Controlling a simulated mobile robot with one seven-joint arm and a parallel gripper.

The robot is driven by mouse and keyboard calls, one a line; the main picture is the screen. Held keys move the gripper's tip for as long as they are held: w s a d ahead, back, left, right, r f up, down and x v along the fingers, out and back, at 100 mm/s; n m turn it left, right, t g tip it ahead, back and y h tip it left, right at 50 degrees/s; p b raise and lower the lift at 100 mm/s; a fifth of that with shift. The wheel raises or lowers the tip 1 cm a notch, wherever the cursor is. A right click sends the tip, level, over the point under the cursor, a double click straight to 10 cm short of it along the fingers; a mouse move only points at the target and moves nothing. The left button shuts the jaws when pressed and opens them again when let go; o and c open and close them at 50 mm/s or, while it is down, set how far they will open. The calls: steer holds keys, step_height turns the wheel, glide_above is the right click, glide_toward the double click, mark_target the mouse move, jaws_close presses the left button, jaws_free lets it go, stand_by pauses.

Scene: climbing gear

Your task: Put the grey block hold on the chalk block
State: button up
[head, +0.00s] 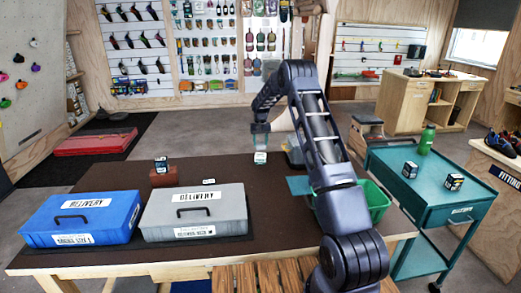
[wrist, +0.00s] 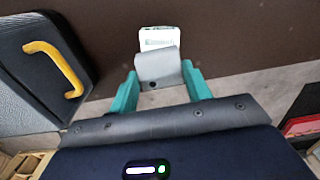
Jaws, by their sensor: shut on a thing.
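My gripper (head: 260,133) points down over the far part of the brown table. In the wrist view its teal fingers (wrist: 159,84) are shut on the grey block hold (wrist: 158,66), a small grey piece with a dark hole near its lower edge. A small white block with a green-marked label, which looks like the chalk block (wrist: 158,37), shows just beyond the hold, partly covered by it. In the head view the chalk block (head: 260,158) sits on the table just below my fingers. Whether the hold touches it I cannot tell.
A blue case (head: 82,215) and a grey case (head: 195,212) lie at the table's front. A brown block (head: 163,177) carries a small cube (head: 161,164). A green bin (head: 377,200) is at right, partly behind my arm. The table between has free room.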

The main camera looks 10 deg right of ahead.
mark_target(260, 148)
steer(key=shift+f, duration=2.25)
steer(key=shift+f, duration=0.15)
steer(key=o, duration=1)
steer(key=shift+c, duration=0.2)
